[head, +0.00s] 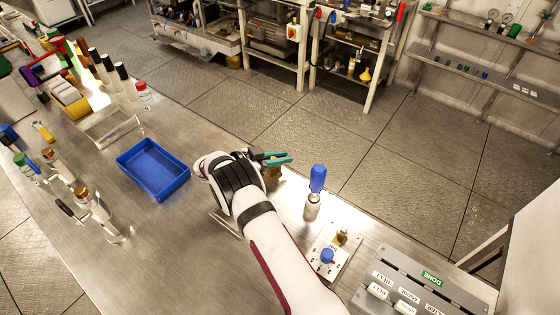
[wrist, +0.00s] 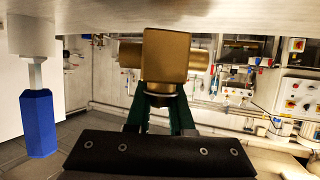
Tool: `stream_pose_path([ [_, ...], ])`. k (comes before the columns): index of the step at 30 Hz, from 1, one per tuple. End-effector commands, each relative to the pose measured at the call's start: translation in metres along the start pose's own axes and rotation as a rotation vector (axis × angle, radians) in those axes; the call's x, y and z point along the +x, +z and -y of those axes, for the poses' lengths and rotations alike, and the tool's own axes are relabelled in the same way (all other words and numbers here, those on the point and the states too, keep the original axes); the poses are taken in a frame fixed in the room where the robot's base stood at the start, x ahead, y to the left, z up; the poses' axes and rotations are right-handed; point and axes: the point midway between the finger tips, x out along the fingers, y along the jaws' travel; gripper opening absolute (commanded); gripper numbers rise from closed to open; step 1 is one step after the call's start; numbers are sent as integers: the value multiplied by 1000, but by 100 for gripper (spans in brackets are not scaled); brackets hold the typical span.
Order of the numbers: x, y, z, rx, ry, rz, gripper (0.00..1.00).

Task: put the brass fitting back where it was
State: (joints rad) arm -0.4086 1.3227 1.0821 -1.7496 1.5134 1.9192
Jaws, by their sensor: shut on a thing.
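My gripper (head: 278,160) has teal fingers and is near the table's far edge in the head view. It is shut on the brass fitting (head: 272,173), which shows only in part below the fingers. In the wrist view the brass fitting (wrist: 166,56) is a blocky piece with a stub on each side, held between the green fingers (wrist: 160,112). That view appears upside down, with the table along its top. I cannot tell whether the fitting touches the table.
A blue-handled tool with a pale base (head: 317,180) stands right of my gripper. An empty blue tray (head: 153,168) lies to the left. A plate with a blue knob (head: 327,256) and a small brass piece (head: 342,237) is at right, beside a grey labelled panel (head: 430,290).

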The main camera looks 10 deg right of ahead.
Motion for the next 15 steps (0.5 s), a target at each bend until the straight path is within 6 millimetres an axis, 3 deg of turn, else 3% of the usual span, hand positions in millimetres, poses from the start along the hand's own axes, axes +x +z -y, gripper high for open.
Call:
stream_pose_path([
  [3, 4, 10, 0, 1, -2, -1, 0],
  [12, 5, 12, 1, 2, -2, -1, 0],
  [13, 5, 13, 0, 1, -2, 0, 22],
  [15, 5, 13, 0, 1, -2, 0, 35],
])
